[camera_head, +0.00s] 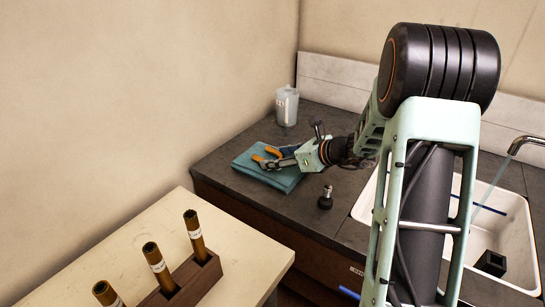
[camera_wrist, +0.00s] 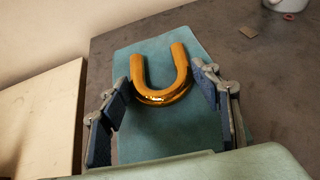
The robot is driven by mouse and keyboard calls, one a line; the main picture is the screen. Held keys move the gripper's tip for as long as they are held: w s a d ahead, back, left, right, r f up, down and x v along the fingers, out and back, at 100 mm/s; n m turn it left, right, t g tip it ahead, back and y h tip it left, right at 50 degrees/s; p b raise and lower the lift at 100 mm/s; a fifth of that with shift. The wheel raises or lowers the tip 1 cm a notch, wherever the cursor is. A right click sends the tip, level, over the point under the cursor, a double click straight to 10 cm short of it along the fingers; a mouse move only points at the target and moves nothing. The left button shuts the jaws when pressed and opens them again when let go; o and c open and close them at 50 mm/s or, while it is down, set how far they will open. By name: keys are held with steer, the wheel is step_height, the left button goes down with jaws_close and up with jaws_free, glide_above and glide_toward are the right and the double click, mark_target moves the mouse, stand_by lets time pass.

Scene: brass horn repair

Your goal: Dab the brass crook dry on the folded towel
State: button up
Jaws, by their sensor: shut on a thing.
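The brass crook is a shiny U-shaped tube (camera_wrist: 160,90), its open ends pointing away from me in the wrist view. It also shows as a small orange curve in the head view (camera_head: 268,152). My gripper (camera_wrist: 160,76) has one finger at each side of the crook and is shut on it. In the head view my gripper (camera_head: 272,161) reaches in from the right, low over the towel. The folded towel (camera_head: 247,163) is teal and lies flat on the dark counter; it fills the middle of the wrist view (camera_wrist: 195,140). I cannot tell whether the crook touches the towel.
A translucent cup (camera_head: 287,106) stands behind the towel. A small dark-based object (camera_head: 325,198) stands in front. The white sink (camera_head: 518,215), with running tap (camera_head: 520,143) and black block (camera_head: 491,263), is right. A tube rack (camera_head: 185,283) stands on the pale bench (camera_head: 120,240).

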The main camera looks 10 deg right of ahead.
steer(key=shift+r, duration=0.1)
steer(key=shift+r+p, duration=0.35)
steer(key=shift+r, duration=0.1)
stand_by(0.4)
step_height(320, 180, up, 7)
steer(key=p, duration=0.5)
stand_by(0.5)
